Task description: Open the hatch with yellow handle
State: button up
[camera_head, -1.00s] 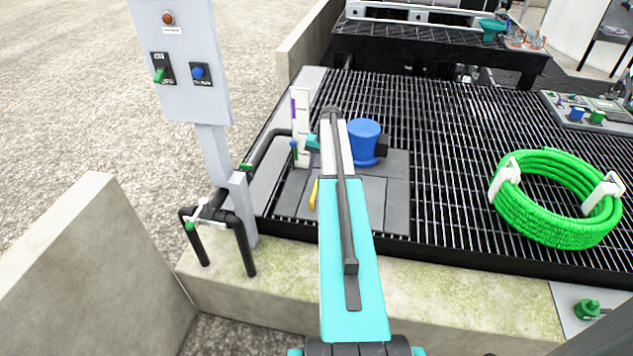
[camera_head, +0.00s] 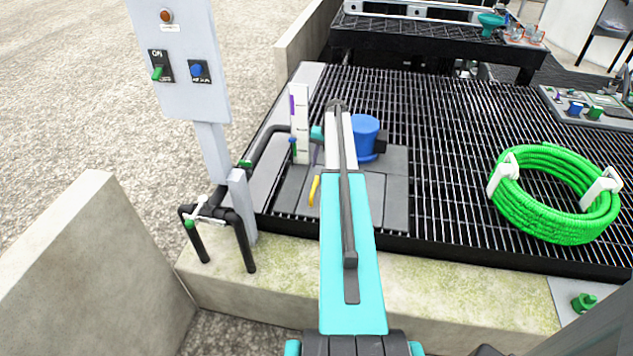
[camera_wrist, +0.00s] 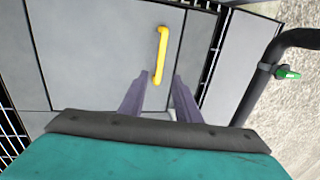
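The grey hatch (camera_wrist: 100,50) with the yellow handle (camera_wrist: 161,55) lies flat and closed in the grating deck. In the head view the yellow handle (camera_head: 313,190) shows just left of my arm, which hides part of the grey panels (camera_head: 394,200). In the wrist view my gripper (camera_wrist: 162,85) is open, its two fingers apart with the handle's near end between or just beyond their tips. Nothing is held. I cannot tell whether the fingers are at the handle's height.
A blue cylinder (camera_head: 364,137) and a white gauge board (camera_head: 300,122) stand close to the panels. A black pipe (camera_wrist: 278,62) with a green valve (camera_wrist: 287,73) runs beside the hatch. A green hose coil (camera_head: 545,222) lies on the grating to the right.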

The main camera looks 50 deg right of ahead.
aim_at(315, 185)
jog(key=f, duration=0.3)
jog(key=w+f+p, duration=0.1)
jog(key=f, duration=0.3)
jog(key=w+a+f, duration=0.1)
jog(key=f, duration=0.2)
jog(key=shift+a+f, duration=0.1)
jog(key=shift+f, duration=0.3)
grip_shut()
